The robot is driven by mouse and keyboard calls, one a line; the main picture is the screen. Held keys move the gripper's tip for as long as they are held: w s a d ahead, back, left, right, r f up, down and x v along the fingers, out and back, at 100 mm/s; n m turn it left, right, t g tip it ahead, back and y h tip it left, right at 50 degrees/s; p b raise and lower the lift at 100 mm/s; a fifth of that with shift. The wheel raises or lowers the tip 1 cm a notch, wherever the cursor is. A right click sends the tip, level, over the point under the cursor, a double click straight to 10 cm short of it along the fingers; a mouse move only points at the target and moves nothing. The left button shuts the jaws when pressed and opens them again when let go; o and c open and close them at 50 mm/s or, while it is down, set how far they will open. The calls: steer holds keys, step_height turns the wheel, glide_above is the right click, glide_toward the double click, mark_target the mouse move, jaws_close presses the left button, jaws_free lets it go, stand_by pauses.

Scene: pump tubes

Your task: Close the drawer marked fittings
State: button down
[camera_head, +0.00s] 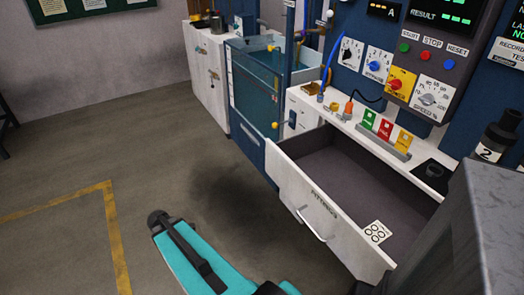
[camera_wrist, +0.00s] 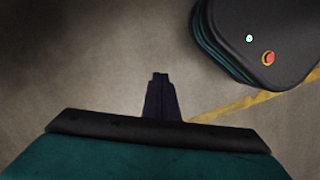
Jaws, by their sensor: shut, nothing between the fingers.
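The drawer marked fittings (camera_head: 295,195) stands pulled well out of the white bench in the head view. Its white front carries the dark word FITTINGS and a pale bar handle (camera_head: 312,225). The dark grey inside looks empty except for a white card with circles (camera_head: 376,232) near the front right corner. My gripper (camera_wrist: 160,78) shows in the wrist view with its dark fingers together and empty, over bare floor. No part of the drawer shows in that view. In the head view my teal arm is low in front of the drawer, and the fingers cannot be made out.
A glass-sided water tank (camera_head: 262,85) stands left of the drawer. A control panel (camera_head: 430,65) rises behind. The floor at left is clear, with yellow lines (camera_head: 115,230).

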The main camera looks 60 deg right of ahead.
steer(key=d+r+n+h+p, duration=0.1)
steer(key=d+r+n+p, duration=0.35)
steer(key=d+r, duration=1.4)
steer(key=s+d+r+p, duration=0.3)
steer(key=d+r, duration=0.3)
steer(key=r, duration=0.3)
steer(key=s+d+r+n+h+p, duration=0.1)
steer(key=s+d+r+p, duration=0.2)
steer(key=s+d+r, duration=0.2)
step_height(320, 180, up, 4)
steer(key=shift+d+r, duration=0.1)
steer(key=shift+d, duration=1.05)
steer(key=shift+s, duration=0.1)
steer(key=s+d+f+p, duration=0.3)
steer(key=d+f, duration=0.3)
steer(key=f, duration=0.3)
steer(key=shift+s+d+f, duration=0.15)
steer(key=shift+s+d, duration=0.05)
steer(key=shift+s, duration=0.35)
